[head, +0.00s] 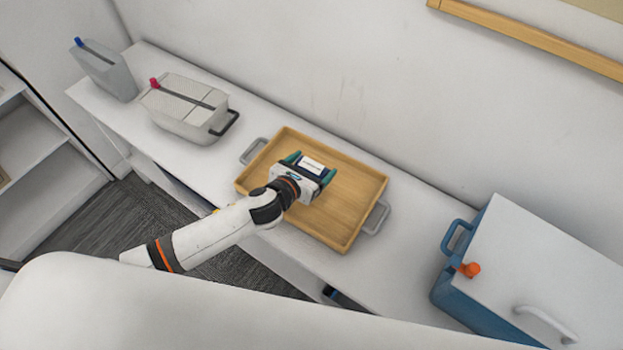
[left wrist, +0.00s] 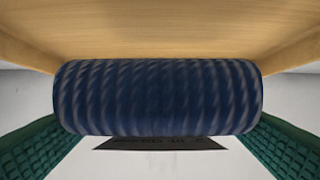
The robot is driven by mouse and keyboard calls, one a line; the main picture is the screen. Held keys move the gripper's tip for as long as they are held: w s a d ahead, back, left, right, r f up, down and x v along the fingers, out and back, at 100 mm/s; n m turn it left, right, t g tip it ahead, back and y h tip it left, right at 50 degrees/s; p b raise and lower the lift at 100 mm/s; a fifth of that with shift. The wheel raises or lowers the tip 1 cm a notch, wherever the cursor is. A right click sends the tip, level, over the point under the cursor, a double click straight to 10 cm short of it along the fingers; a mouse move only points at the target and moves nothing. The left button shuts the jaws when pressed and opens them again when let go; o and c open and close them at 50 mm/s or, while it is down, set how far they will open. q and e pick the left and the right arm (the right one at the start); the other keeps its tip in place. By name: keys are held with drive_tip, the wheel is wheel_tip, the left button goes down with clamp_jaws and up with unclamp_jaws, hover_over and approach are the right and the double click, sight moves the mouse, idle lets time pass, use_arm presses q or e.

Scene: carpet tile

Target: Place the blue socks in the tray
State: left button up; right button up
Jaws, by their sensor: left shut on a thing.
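The blue socks are a dark navy ribbed roll (left wrist: 158,97) that fills the middle of the left wrist view. My left gripper (head: 307,168) is shut on them, with its green fingers at both ends of the roll. In the head view the gripper and socks are over the wooden tray (head: 343,228), inside its rim outline. A pale label shows between the fingers there. The tray's wood (left wrist: 160,30) also shows at the top of the left wrist view. I cannot tell whether the socks touch the tray floor. My right gripper is not in view.
The tray stands on a white shelf top (head: 405,255) against the wall. A grey lidded box (head: 185,110) and a grey container with a blue knob (head: 107,72) stand to the left. A blue box with a white lid (head: 540,255) stands at the right.

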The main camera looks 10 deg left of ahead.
use_arm(q)
drive_tip(key=shift+f+b, duration=0.55)
drive_tip(key=shift+f, duration=1.75)
drive_tip(key=shift+f, duration=0.2)
drive_tip(key=o, duration=0.8)
drive_tip(key=shift+r, duration=0.25)
drive_tip(key=v, duration=1.2)
drive_tip(key=shift+f+p, duration=0.1)
drive_tip(key=shift+p, duration=0.25)
